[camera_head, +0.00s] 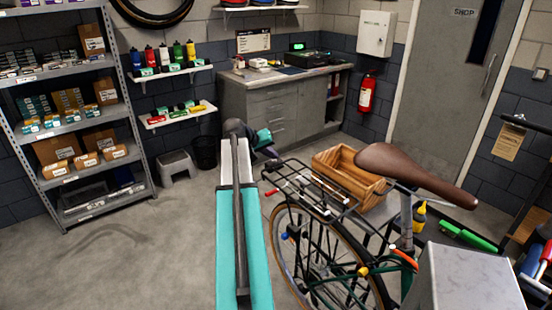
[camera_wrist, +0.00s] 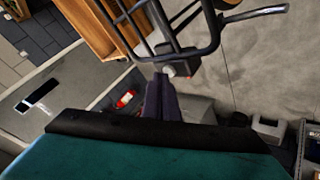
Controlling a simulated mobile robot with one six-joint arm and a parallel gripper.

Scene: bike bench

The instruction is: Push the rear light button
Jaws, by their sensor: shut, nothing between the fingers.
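The bicycle's rear rack (camera_head: 318,185) is ahead of my arm, and its bars cross the top of the wrist view (camera_wrist: 205,45). A dark box that looks like the rear light (camera_wrist: 183,63) sits under the rack's end in the wrist view. A small pale round spot, apparently its button (camera_wrist: 168,71), is on the near side. My gripper (camera_wrist: 162,80) is shut and empty, with its tips just below that spot; I cannot tell whether they touch it. In the head view my gripper (camera_head: 271,153) is small and partly hidden behind my arm, near the rack's left end.
A wooden crate (camera_head: 345,185) is beside the rack, and the brown saddle (camera_head: 415,172) is to its right. The rear wheel (camera_head: 283,245) is below. A grey workbench (camera_head: 270,105) stands behind. Open floor (camera_head: 150,260) lies left of my arm.

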